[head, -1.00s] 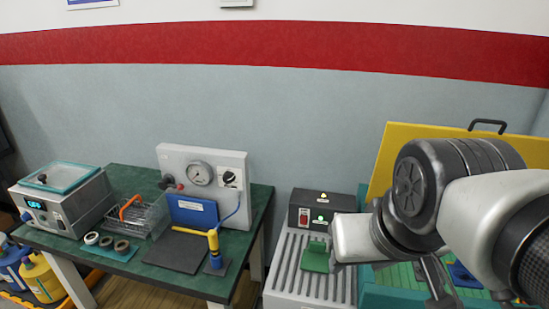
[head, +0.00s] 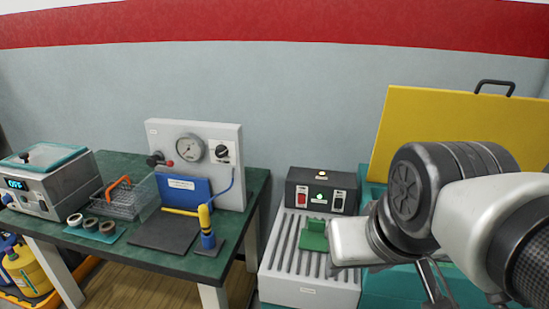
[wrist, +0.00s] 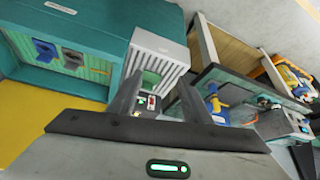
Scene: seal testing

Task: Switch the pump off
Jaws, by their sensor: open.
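A white gauge panel (head: 225,135) with a black knob (head: 222,151) stands on the green table. I cannot tell which control belongs to the pump. In the head view my gripper (head: 433,279) is at the bottom right, partly cut off, right of the ribbed unit. In the wrist view my gripper (wrist: 160,84) is open and empty, with the control box (wrist: 148,103) farther off between its fingers.
The green table (head: 120,170) carries a heated bath (head: 45,185) with a lit display, a wire basket (head: 122,202), rings and a blue-yellow hand tool (head: 206,228). A green block (head: 314,238) lies on the ribbed unit. A yellow board (head: 450,130) stands behind my arm.

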